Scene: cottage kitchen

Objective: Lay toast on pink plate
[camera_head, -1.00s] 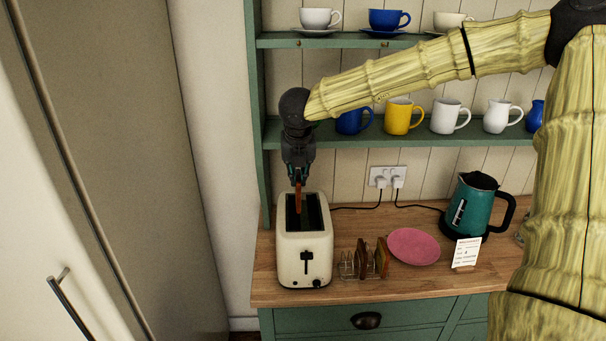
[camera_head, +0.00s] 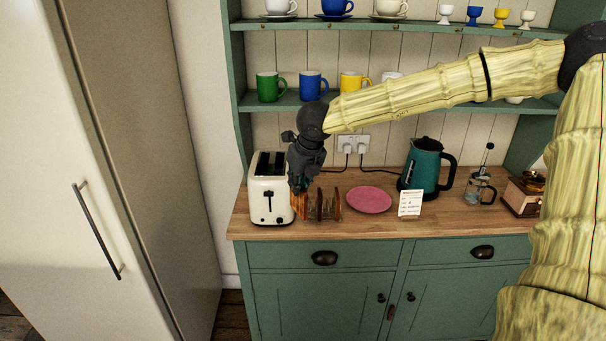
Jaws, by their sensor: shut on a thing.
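My gripper (camera_head: 297,187) is shut on a slice of toast (camera_head: 300,206), which hangs upright below the fingers, just right of the toaster. The slice is beside or over the left end of the toast rack (camera_head: 318,218); I cannot tell whether it touches the rack. More brown slices (camera_head: 336,204) stand upright in the rack. The pink plate (camera_head: 369,199) lies flat and empty on the counter, right of the rack.
The cream toaster (camera_head: 270,201) stands at the left end of the wooden counter (camera_head: 350,228). A teal kettle (camera_head: 421,168) and a small white card (camera_head: 410,203) are right of the plate. A shelf (camera_head: 292,103) with mugs is above.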

